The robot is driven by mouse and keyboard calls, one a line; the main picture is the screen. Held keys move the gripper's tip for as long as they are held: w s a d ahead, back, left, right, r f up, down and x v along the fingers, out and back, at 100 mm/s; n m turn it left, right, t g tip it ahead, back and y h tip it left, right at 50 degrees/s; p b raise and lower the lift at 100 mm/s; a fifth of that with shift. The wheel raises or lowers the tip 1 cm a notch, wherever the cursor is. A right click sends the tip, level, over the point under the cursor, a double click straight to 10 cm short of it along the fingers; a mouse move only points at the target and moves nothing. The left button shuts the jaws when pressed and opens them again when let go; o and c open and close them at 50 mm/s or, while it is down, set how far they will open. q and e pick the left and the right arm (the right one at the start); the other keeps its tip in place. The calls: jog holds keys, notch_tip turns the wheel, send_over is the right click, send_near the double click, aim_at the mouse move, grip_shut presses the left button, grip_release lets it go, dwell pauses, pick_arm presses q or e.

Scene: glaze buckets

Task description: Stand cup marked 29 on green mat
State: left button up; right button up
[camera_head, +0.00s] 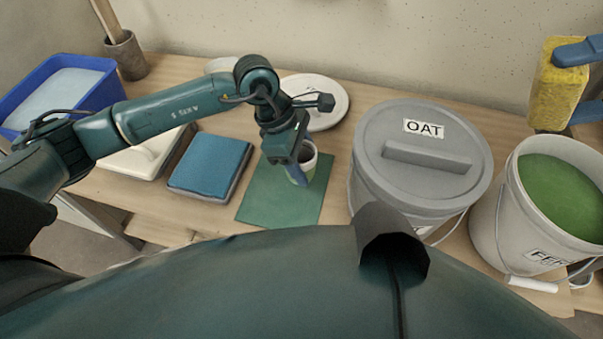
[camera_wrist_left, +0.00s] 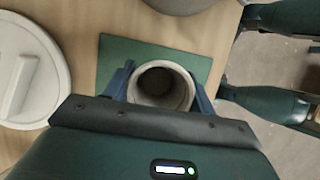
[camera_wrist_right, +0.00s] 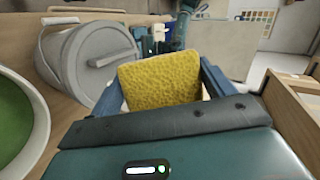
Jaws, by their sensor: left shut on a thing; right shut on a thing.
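My left gripper (camera_head: 296,176) is shut on a pale cup (camera_head: 309,161) at the green mat (camera_head: 262,200). In the left wrist view the cup (camera_wrist_left: 162,86) is between the two blue fingers with its open mouth facing the camera, and the mat (camera_wrist_left: 118,58) is behind it. I cannot tell whether its base touches the mat. No number on the cup is visible. My right gripper (camera_wrist_right: 162,88) is shut on a yellow sponge (camera_wrist_right: 158,80), held up at the right; the sponge also shows in the head view (camera_head: 556,88).
A lidded grey bucket marked OAT (camera_head: 380,190) stands right of the mat. An open bucket of green glaze (camera_head: 490,215) is further right. A blue pad (camera_head: 209,163), a blue tub (camera_head: 105,78), a pot with a wooden handle (camera_head: 126,58) and a white round lid (camera_head: 330,110) are around.

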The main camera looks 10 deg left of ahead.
pick_arm(q)
jog(key=shift+f, duration=2.6)
pick_arm(e)
jog(key=shift+f, duration=0.15)
pick_arm(q)
jog(key=shift+f, duration=0.1)
pick_arm(e)
jog(key=shift+f, duration=0.1)
pick_arm(q)
jog(key=shift+f+b, duration=0.15)
jog(key=shift+b, duration=0.25)
pick_arm(e)
jog(key=shift+f, duration=0.15)
pick_arm(q)
jog(key=o, duration=1.1)
jog(key=shift+r+p, duration=0.3)
pick_arm(e)
jog(key=shift+r, duration=0.3)
pick_arm(q)
jog(key=v, duration=1.2)
pick_arm(e)
jog(key=shift+r, duration=0.15)
pick_arm(q)
jog(key=shift+s, duration=0.1)
pick_arm(e)
jog(key=shift+s, duration=0.1)
